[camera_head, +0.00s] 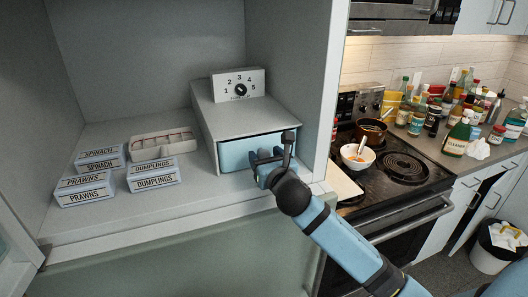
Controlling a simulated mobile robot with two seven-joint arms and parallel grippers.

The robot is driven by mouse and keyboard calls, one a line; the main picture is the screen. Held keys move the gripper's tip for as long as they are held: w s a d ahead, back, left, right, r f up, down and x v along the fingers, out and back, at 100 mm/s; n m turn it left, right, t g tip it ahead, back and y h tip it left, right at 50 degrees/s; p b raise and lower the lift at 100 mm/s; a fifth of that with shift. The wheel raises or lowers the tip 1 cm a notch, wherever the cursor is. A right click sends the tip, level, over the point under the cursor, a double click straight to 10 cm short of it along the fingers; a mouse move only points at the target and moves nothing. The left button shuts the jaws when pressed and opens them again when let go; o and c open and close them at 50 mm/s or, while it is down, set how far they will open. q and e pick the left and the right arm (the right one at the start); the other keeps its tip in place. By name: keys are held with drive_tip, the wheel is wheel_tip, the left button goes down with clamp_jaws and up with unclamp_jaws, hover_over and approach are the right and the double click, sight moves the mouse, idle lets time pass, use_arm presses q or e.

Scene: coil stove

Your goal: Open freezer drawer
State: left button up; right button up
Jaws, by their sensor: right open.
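The freezer drawer (236,155) is a light blue front in a grey box unit (224,115) inside the open white compartment. It looks shut or nearly shut. My right gripper (270,148) is right in front of the drawer's right half, with its dark fingers by the upper part of the drawer front. The gripper is open. Whether the fingers touch the drawer or a handle I cannot tell, as the gripper hides that part. My left gripper is not in view.
Boxes labelled spinach, prawns (84,189) and dumplings (153,174) and a pale tray (163,144) lie left of the unit. A numbered dial (239,85) stands on top. The compartment's right wall (317,110) is close to my arm. A stove (388,165) with a bowl stands right.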

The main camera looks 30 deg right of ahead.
drive_tip(key=shift+w+d, duration=0.15)
drive_tip(key=shift+w, duration=0.45)
